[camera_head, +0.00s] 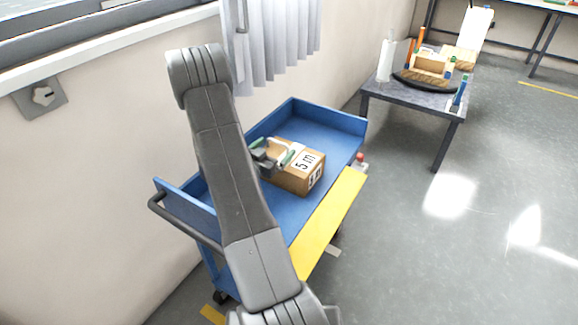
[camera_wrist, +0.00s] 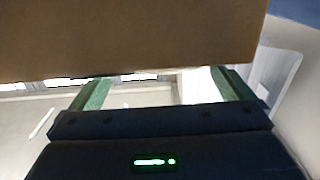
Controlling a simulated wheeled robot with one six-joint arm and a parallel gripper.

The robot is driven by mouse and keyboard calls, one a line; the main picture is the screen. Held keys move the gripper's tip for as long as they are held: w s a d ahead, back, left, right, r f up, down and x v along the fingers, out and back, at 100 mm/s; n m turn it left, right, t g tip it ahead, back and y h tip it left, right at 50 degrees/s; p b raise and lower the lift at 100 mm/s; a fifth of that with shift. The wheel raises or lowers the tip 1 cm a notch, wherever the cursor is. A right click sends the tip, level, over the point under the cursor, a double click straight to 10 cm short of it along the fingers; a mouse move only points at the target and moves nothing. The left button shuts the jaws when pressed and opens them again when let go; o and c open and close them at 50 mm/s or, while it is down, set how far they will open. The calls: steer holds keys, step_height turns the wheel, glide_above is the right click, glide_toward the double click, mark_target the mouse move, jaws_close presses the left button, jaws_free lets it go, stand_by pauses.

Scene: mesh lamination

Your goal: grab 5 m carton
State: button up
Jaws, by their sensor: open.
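The 5 m carton (camera_head: 297,172) is a brown cardboard box with white labels reading "5 m" on its top and side. It rests on the blue top of the cart (camera_head: 325,127). My gripper (camera_head: 277,157) is at the carton's left end, and my arm hides part of that area. In the wrist view the carton's brown face (camera_wrist: 130,35) fills the upper part. The two green fingers of my gripper (camera_wrist: 165,88) stand wide apart below it, open. I cannot tell whether they touch the carton.
The cart has raised blue ends, a dark handle (camera_head: 183,222) and a yellow front strip (camera_head: 326,228). A wall and grey curtain (camera_head: 277,40) stand behind it. A dark table (camera_head: 412,98) with boxes and bottles is at the upper right. The floor at right is clear.

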mark_target(281, 148)
steer(key=shift+f+x, duration=0.2)
steer(key=shift+x, duration=1.1)
steer(key=shift+f+x, duration=0.2)
steer(key=shift+x, duration=1.15)
steer(key=shift+a, duration=0.2)
steer(key=c, duration=1.6)
